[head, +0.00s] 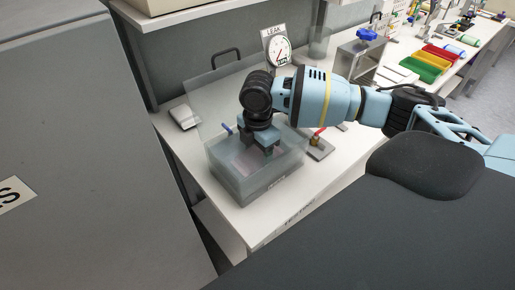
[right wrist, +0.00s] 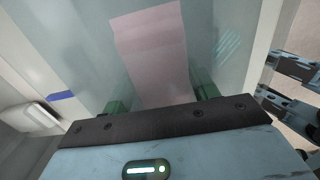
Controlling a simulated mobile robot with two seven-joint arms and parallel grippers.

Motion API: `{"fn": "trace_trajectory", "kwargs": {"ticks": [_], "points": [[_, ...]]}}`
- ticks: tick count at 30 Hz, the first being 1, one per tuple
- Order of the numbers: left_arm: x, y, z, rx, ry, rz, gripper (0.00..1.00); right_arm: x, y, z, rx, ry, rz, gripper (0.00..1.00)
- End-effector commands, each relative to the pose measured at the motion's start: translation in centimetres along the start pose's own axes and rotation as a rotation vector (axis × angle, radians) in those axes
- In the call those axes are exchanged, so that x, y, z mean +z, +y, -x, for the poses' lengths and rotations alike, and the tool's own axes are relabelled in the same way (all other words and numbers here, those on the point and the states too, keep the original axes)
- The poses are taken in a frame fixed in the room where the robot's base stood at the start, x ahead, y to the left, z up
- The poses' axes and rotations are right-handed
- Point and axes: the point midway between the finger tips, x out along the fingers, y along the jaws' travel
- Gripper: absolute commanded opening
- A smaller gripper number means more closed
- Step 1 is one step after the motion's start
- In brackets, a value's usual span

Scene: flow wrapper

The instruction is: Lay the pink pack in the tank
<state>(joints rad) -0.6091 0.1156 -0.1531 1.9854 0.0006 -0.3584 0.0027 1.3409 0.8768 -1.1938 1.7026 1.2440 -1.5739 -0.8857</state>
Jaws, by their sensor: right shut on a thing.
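The tank (head: 240,186) is a clear, grey-tinted box near the front edge of the white table. Its clear lid (head: 208,98) stands raised behind it. My right gripper (head: 268,150) points down into the tank's opening. In the right wrist view its fingers (right wrist: 157,98) are shut on the pink pack (right wrist: 150,45), which hangs between them against the tank's clear walls. In the head view the pack is mostly hidden by the gripper and the hazy wall. I cannot tell whether it touches the tank floor. My left gripper is not in view.
A round gauge (head: 278,50) marked LEAK stands behind the tank. A metal stand with a blue knob (head: 367,35) and coloured bins (head: 427,68) are farther right.

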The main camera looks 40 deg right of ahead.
Motion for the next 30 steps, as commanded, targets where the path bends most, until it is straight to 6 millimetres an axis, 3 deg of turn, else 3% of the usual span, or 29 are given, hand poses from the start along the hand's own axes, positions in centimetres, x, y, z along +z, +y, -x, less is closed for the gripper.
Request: {"fn": "trace_trajectory", "kwargs": {"ticks": [2,3,9,20,30], "points": [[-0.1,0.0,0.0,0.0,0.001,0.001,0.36,0.0,0.0,0.1,0.001,0.0,0.0,0.37],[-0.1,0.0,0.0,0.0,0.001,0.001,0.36,0.0,0.0,0.1,0.001,0.0,0.0,0.6],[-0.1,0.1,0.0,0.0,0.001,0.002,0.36,0.0,0.0,0.1,0.001,0.0,0.0,0.85],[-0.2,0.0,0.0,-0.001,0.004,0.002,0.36,0.0,0.1,0.8,0.003,0.0,0.0,0.85],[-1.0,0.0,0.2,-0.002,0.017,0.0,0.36,0.0,0.1,5.9,0.005,0.0,0.0,0.85]]}}
